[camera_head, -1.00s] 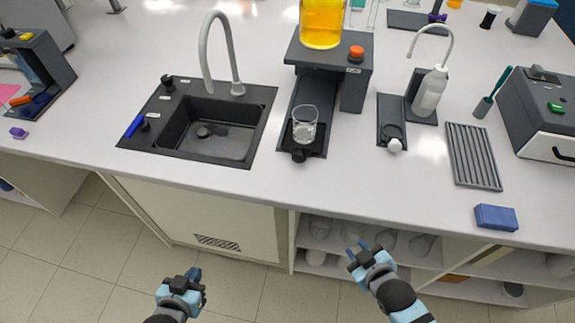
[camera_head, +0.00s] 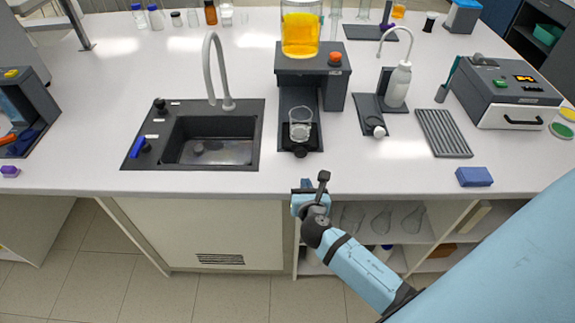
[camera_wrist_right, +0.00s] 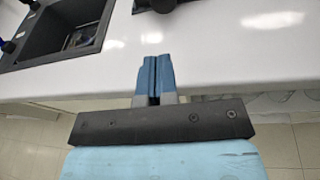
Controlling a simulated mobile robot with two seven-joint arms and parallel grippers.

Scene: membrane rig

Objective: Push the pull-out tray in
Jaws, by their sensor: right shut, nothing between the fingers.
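The pull-out tray (camera_head: 300,107) is a dark slide reaching forward from under the dark rig (camera_head: 312,67), with a black knob (camera_head: 300,152) at its front end. A clear beaker (camera_head: 300,124) stands on it. In the right wrist view the dark front end of the tray (camera_wrist_right: 165,4) shows at the top edge. My right gripper (camera_head: 307,184) is shut and empty at the counter's front edge, in front of the knob and apart from it. Its blue fingertips (camera_wrist_right: 156,62) point toward the tray in the wrist view. My left gripper is not in view.
A black sink (camera_head: 207,140) with a tall faucet (camera_head: 207,62) lies left of the tray. To the right are a wash bottle (camera_head: 398,86), a ribbed grey rack (camera_head: 442,132) and a blue block (camera_head: 474,177). The counter strip before the knob is clear.

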